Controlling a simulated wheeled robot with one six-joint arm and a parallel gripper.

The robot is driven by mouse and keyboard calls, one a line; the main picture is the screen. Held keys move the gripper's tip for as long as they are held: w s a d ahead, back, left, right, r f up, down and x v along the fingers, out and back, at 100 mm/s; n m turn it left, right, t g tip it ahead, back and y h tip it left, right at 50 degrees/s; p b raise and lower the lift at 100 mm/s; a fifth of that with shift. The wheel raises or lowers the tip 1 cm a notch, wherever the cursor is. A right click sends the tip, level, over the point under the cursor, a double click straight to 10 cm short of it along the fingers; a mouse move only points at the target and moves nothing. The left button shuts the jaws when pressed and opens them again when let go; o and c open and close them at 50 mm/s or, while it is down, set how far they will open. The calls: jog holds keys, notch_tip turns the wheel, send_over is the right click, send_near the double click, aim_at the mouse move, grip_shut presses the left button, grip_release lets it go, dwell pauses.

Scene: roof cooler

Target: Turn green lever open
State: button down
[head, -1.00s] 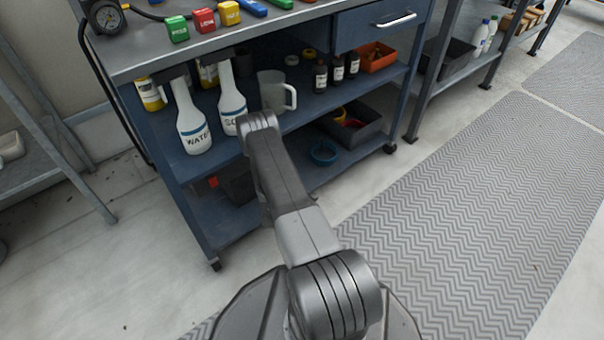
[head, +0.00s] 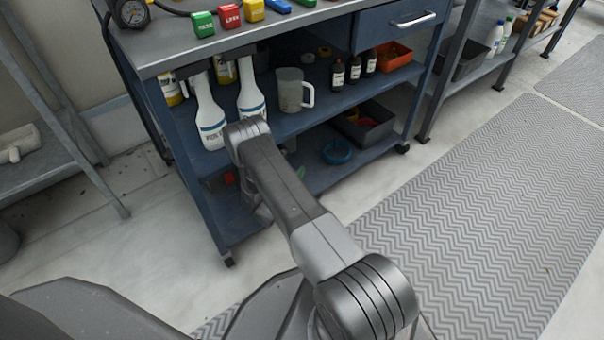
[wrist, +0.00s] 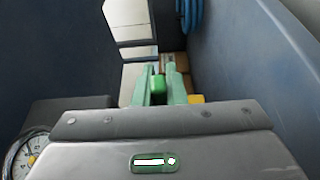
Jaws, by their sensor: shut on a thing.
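In the wrist view my gripper (wrist: 159,75) reaches forward with two pale green fingers. Between them is a darker green block, which I take to be the green lever (wrist: 157,87). The fingers are closed on its two sides. The grey gripper body hides whatever lies below the lever, so I cannot tell its angle or what it is mounted on. In the head view the gripper and the lever do not show; only my arm is seen, reaching towards the blue cart (head: 340,103).
In the wrist view a dial gauge (wrist: 28,152) is at the lower left, a blue wall (wrist: 265,50) at the right and a blue hose (wrist: 191,14) at the top. In the head view, white bottles (head: 208,115) and a jug (head: 289,90) stand on the cart. A grey mat (head: 470,210) lies right.

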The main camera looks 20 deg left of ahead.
jog(key=shift+h, duration=0.3)
jog(key=c, duration=1.5)
grip_release()
jog(key=s, duration=0.2)
jog(key=s+p, duration=0.1)
jog(key=s, duration=0.2)
jog(key=s+a+p, duration=0.1)
jog(key=s, duration=0.1)
jog(key=shift+s, duration=0.25)
jog(key=shift+w, duration=0.1)
jog(key=w, duration=0.2)
jog(key=w+b, duration=0.1)
jog(key=w, duration=0.2)
jog(key=w+d+b, duration=0.1)
jog(key=w, duration=0.1)
jog(key=shift+w+f, duration=0.15)
jog(key=shift+w, duration=0.1)
jog(key=shift+n+y, duration=0.3)
jog(key=shift+y, duration=0.5)
jog(key=shift+w, duration=0.1)
jog(key=shift+h, duration=0.3)
